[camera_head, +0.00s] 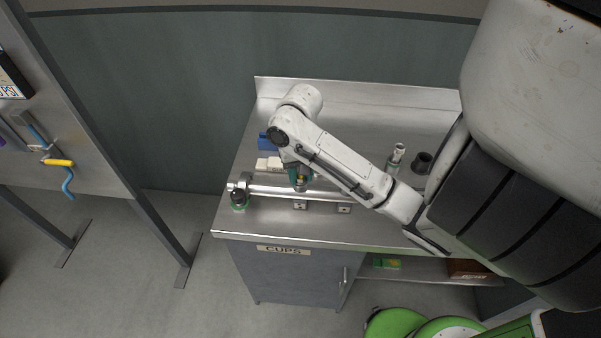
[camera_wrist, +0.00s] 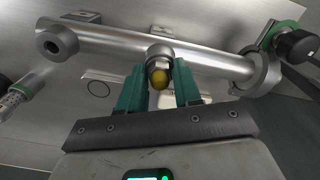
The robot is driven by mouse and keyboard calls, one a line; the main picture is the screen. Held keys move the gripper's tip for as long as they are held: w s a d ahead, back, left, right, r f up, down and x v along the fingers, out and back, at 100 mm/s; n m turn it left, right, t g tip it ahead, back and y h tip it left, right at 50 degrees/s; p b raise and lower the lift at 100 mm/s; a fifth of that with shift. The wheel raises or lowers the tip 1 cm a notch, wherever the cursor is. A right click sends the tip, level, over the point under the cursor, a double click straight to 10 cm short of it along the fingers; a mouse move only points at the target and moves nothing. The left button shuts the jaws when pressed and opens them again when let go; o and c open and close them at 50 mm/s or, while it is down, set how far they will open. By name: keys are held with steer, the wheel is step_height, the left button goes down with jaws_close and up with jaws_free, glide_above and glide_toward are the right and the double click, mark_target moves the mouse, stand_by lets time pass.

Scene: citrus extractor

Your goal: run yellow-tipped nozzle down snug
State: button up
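The yellow-tipped nozzle (camera_wrist: 159,77) sits on a silver pipe (camera_wrist: 100,43), its yellow tip facing the wrist camera below a metal collar. My gripper (camera_wrist: 160,78) has one teal finger on each side of the nozzle, very close to it. I cannot tell whether the fingers touch it. In the head view my gripper (camera_head: 300,178) is over the pipe (camera_head: 275,192) on the metal bench, and a small yellow spot shows at the fingers. The nozzle's seat in the pipe is largely hidden.
A black knob with a green ring (camera_head: 238,199) is at the pipe's left end. A blue block (camera_head: 264,141) and pale blocks (camera_head: 268,164) lie behind it. A silver-topped fitting (camera_head: 396,156) and a dark cup (camera_head: 422,162) stand to the right. The bench front (camera_head: 320,240) is clear.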

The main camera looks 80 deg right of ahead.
steer(key=shift+c, duration=1.3)
steer(key=shift+m, duration=0.9)
steer(key=shift+m, duration=0.8)
steer(key=shift+m, duration=0.9)
